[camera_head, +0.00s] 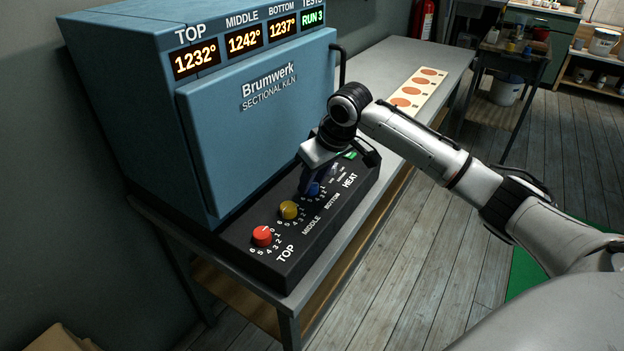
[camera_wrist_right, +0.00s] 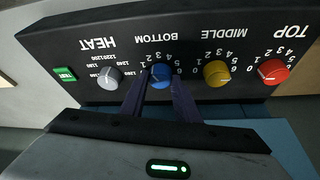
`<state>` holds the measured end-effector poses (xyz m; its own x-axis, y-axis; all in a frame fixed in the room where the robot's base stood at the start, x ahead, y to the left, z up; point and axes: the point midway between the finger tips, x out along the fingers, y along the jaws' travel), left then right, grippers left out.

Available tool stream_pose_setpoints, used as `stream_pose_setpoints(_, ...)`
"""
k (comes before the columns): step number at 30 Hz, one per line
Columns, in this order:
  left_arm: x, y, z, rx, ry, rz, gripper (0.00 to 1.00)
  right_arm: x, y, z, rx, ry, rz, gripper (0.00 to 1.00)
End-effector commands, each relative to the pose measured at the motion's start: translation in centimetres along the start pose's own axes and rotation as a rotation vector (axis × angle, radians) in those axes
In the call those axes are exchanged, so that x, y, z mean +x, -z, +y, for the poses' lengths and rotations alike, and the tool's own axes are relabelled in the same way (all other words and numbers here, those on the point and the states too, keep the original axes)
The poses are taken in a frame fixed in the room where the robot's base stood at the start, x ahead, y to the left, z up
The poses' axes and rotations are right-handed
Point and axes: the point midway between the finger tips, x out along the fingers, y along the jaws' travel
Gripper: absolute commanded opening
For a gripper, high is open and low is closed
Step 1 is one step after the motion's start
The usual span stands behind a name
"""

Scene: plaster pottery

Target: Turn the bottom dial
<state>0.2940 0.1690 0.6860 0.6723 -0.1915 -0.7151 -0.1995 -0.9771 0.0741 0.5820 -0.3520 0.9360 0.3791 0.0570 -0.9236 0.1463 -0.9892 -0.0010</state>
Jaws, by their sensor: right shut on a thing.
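The bottom dial is a blue knob (camera_head: 313,189) on the black control panel (camera_head: 290,262) in front of the kiln. In the right wrist view the blue knob (camera_wrist_right: 160,77) sits under the word BOTTOM, which appears upside down. My right gripper (camera_head: 316,182) reaches down over it from the right. In the wrist view the two dark fingers of my right gripper (camera_wrist_right: 160,88) stand on either side of the blue knob and are shut on it. The knob's pointer is hard to make out. My left gripper is not in view.
A yellow middle knob (camera_head: 289,210) and a red top knob (camera_head: 262,236) stand on the same panel. A grey heat knob (camera_wrist_right: 109,78) and a green test button (camera_wrist_right: 65,75) are on the other side. The blue kiln (camera_head: 255,130) rises behind, its displays reading 1232°, 1242° and 1237°.

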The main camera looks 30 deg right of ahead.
Motion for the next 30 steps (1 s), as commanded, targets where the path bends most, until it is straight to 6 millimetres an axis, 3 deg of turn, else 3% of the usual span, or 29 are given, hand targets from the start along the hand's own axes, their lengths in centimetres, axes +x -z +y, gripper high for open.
stream_pose_setpoints(30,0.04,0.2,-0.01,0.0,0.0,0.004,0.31,0.08,0.35,0.62,-0.828,0.345,0.0,0.06)
